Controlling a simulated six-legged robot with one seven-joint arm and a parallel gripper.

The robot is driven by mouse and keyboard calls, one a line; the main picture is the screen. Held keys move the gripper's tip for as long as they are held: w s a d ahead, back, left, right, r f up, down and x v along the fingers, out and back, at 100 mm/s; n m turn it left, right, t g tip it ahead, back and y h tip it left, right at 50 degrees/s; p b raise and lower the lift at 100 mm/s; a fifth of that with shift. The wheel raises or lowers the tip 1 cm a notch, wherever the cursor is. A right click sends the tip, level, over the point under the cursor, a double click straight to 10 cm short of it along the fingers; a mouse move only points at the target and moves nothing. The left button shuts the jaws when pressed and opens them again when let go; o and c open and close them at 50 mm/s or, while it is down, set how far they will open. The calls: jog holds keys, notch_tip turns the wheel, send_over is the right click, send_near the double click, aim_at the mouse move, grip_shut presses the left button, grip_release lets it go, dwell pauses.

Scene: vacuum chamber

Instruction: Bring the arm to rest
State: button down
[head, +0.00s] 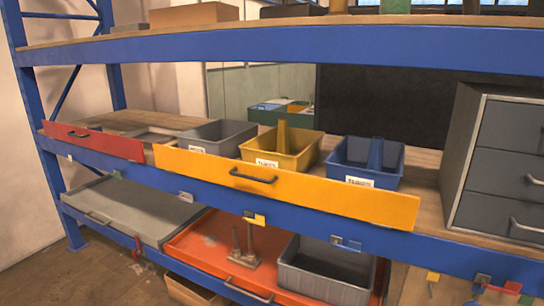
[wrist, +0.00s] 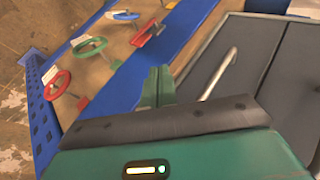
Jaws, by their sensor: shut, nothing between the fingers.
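My gripper (wrist: 157,86) shows in the wrist view, its green fingers together and nothing between them. The fingertips appear near a blue shelf beam (wrist: 140,55) and the grey drawer cabinet (wrist: 245,60) with its pale bar handle; I cannot tell whether they touch. In the head view neither my arm nor my gripper can be seen.
The head view shows a blue rack with a yellow drawer front (head: 285,187), a red drawer front (head: 92,140), grey (head: 213,136), yellow (head: 281,150) and blue bins (head: 364,162). A grey drawer cabinet (head: 500,160) stands right. Coloured handwheels (wrist: 88,47) show in the wrist view.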

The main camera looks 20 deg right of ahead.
jog(key=w+a+r+n+g, duration=0.15)
jog(key=w+a+r, duration=0.25)
jog(key=w+a, duration=0.6)
jog(key=w+a+r+n+g, duration=0.1)
jog(key=w+a+r+n, duration=0.1)
jog(key=w+a, duration=0.8)
jog(key=w+a+r+n+g, duration=0.1)
jog(key=w+a+r+g, duration=0.2)
jog(key=a, duration=1.3)
jog(key=s+a+f+n+h, duration=0.2)
jog(key=a+n, duration=0.1)
jog(key=a, duration=1.5)
jog(key=s+a+f+n+t, duration=0.1)
jog(key=s+a+f+n, duration=0.1)
jog(key=s+a+f, duration=0.2)
jog(key=s+a+f+n+t, duration=0.1)
jog(key=s+a+f+n, duration=0.2)
jog(key=s+a, duration=0.3)
jog(key=a+f, duration=0.1)
jog(key=a, duration=0.2)
jog(key=shift+s+h, duration=0.25)
jog(key=shift+h, duration=0.15)
